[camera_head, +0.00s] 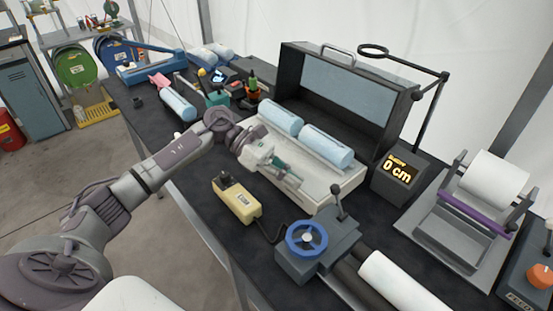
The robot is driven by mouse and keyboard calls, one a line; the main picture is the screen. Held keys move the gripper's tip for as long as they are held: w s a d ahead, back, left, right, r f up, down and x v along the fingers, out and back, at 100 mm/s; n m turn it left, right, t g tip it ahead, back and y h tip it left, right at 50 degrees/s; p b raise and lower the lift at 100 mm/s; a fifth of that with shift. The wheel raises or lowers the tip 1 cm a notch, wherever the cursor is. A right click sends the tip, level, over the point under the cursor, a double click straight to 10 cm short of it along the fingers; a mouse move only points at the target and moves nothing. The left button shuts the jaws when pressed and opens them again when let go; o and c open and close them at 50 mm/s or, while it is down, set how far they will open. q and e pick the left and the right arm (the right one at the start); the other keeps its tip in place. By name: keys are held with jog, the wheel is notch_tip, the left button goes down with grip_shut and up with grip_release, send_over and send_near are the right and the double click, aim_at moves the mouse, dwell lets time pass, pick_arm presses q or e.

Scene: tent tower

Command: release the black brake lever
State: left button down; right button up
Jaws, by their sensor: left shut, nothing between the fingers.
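A black lever with a round knob (336,190) stands up from the top of a grey block (340,240) that carries a blue handwheel (306,238). It looks like the brake lever and leans slightly back. My left gripper (296,181) is shut and empty, over the front of the white tray, left of the lever and apart from it. My left arm comes in from the lower left. My right gripper is not in view.
A yellow control box (238,202) with a cable sits in front of my left gripper. Light blue rolls (327,147) lie on the white tray (310,190). A display box (396,181) reads "0 cm". A white tube (400,284) runs lower right. A roll stand (470,205) is at right.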

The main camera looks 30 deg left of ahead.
aim_at(339, 202)
pick_arm(q)
jog(key=d+p, duration=0.1)
jog(key=d, duration=0.3)
jog(key=d+p, duration=0.1)
jog(key=d, duration=0.1)
jog(key=shift+w+r+p, duration=0.3)
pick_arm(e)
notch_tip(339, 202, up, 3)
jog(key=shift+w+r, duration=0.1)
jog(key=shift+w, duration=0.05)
pick_arm(q)
jog(key=shift+r+y, duration=0.15)
jog(key=shift+y, duration=0.15)
